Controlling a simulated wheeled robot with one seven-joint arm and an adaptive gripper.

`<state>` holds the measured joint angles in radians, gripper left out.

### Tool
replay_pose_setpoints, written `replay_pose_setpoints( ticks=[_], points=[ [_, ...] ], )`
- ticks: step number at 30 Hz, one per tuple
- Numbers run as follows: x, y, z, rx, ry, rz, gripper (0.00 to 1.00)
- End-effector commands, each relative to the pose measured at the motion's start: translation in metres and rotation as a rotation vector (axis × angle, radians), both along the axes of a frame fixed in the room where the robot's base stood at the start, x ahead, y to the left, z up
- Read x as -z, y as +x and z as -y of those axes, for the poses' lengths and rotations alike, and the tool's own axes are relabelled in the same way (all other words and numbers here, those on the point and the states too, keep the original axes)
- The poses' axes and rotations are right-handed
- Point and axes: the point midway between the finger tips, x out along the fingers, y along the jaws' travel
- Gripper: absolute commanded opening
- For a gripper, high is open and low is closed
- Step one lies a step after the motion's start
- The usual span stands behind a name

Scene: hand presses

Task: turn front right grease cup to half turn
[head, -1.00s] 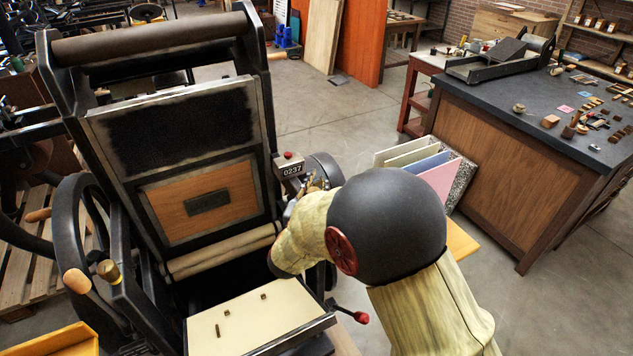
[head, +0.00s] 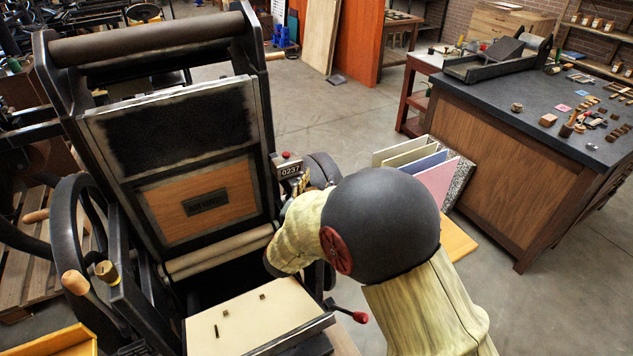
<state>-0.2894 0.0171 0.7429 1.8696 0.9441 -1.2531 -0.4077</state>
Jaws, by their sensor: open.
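The hand press stands tilted open on the left, with a black ink plate and a wooden panel. A brass grease cup (head: 107,272) sits on its left side frame. Small brass parts (head: 301,186) show at the press's right side, just below the counter reading 0237; I cannot tell whether one is the front right grease cup. My pale-sleeved arm reaches to the press's right side and covers much of it. My gripper is hidden behind the arm, so its fingers and any contact do not show.
A red-knobbed lever (head: 360,317) juts from the press's lower right. A cream sheet on the bed (head: 250,315) lies in front. Coloured boards (head: 436,168) lean against a dark-topped bench (head: 520,120) at right.

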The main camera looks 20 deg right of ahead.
Motion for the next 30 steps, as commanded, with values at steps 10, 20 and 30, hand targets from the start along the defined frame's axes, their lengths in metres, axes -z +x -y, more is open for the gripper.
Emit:
replay_pose_setpoints(
  ticks=[10,20,30],
  points=[
    [0.0,-0.004,-0.003,-0.001,0.001,-0.001,0.47],
    [0.0,-0.05,-0.036,-0.005,0.0,0.0,0.47],
    [0.001,-0.094,-0.064,-0.002,0.001,-0.001,0.47]
  ],
)
